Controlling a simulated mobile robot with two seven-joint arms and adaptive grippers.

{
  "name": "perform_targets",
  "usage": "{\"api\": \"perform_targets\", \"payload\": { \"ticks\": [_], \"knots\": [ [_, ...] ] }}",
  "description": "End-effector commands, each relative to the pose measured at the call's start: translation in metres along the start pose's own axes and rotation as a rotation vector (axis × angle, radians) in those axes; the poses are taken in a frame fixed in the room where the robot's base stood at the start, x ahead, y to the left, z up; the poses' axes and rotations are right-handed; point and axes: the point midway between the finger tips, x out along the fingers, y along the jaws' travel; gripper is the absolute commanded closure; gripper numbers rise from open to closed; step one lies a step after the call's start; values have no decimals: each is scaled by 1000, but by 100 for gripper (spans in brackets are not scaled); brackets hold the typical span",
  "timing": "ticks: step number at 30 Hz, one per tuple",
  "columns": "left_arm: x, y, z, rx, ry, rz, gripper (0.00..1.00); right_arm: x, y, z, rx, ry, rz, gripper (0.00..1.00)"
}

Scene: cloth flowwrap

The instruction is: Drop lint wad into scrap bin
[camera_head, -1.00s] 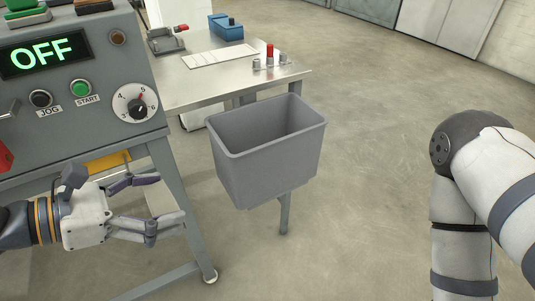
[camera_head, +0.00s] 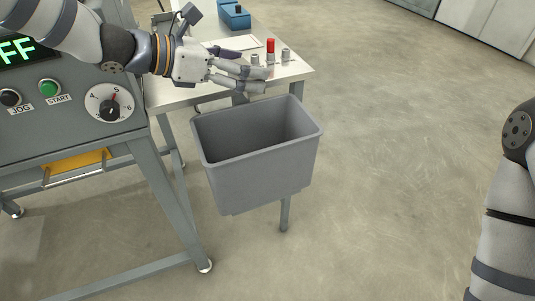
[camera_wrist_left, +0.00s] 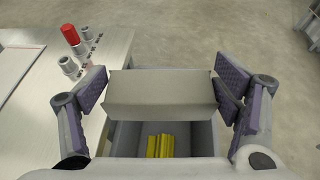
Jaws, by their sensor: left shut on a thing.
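My left gripper (camera_head: 262,79) is over the back edge of the scrap bin (camera_head: 255,175), beside the metal table. Yellow pieces (camera_wrist_left: 160,146) lie inside the bin in that view. My right gripper is out of view.
A metal table (camera_head: 297,70) behind the bin bears a red-topped peg (camera_head: 270,47), small grey cylinders and a blue block (camera_head: 235,17). A grey machine with a dial (camera_head: 110,104) stands at left. Floor to the right of the bin is open.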

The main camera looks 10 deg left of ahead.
Motion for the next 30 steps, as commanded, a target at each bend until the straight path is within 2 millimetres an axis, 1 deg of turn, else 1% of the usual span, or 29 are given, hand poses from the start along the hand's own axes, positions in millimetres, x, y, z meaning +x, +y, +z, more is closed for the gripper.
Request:
{"api": "perform_targets", "payload": {
  "ticks": [1, 3, 6, 9, 13, 21, 22, 23, 24, 30],
  "knots": [
    [5, 0, -12, -9, 8, -4, 32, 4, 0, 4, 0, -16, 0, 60],
    [10, 0, -23, -12, 10, -4, 32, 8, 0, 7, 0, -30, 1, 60],
    [16, 0, -40, -13, 12, -5, 32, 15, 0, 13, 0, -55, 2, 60],
    [21, 0, -51, -11, 11, -5, 32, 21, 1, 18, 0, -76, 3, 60],
    [22, 0, -56, -7, 7, -2, 32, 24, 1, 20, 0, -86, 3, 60],
    [21, 0, -54, -1, 3, 0, 32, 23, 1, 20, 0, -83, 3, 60],
    [21, 0, -54, -1, 3, 0, 11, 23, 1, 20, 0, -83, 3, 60],
    [21, 0, -54, -1, 3, 0, 4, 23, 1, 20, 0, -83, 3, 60],
    [21, 0, -54, -2, 3, 0, 0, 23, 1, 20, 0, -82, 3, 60],
    [21, 0, -54, -2, 3, 0, 0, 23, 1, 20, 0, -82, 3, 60]
  ]
}}
